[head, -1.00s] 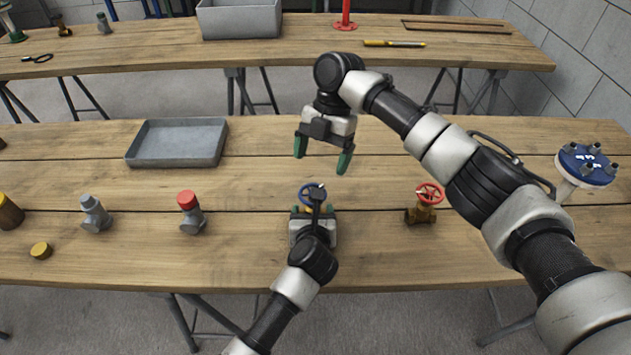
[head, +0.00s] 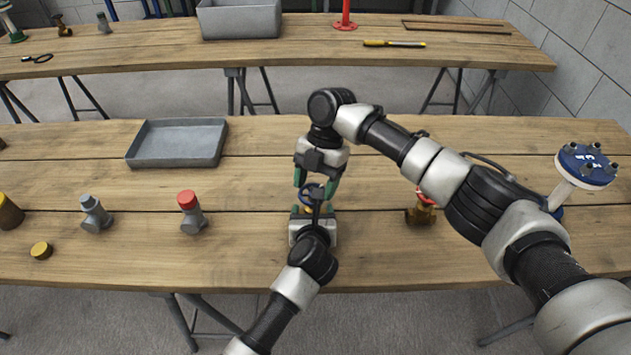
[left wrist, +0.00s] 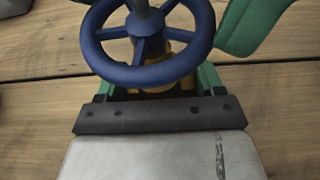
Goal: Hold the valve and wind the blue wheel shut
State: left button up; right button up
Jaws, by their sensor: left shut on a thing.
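The brass valve (left wrist: 170,84) with the blue wheel (left wrist: 152,76) stands near the front of the near table, mostly hidden by my grippers in the head view. My left gripper (head: 315,212) comes from the front and is shut on the valve's body below the wheel. In the left wrist view, its green fingers lie either side of the brass. My right gripper (head: 315,181) points down from above, its green fingers at opposite sides of the blue wheel (head: 311,193). One right finger shows close beside the wheel's rim in the left wrist view; I cannot tell whether it touches.
A red-wheeled brass valve (head: 421,212) stands to the right, partly behind my right arm. A grey tray (head: 176,160) lies behind. A blue-topped flange (head: 587,165) stands far right.

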jog(key=shift+c, duration=0.8)
jog(key=m, duration=0.2)
jog(key=m+t+y, duration=0.1)
jog(key=m, duration=0.1)
jog(key=shift+s+d+m+y, duration=0.2)
jog(key=shift+m+y, duration=0.1)
jog(key=shift+m, duration=0.1)
jog(key=o, duration=0.9)
jog(key=v, duration=1.2)
jog(key=shift+s+a+r, duration=0.1)
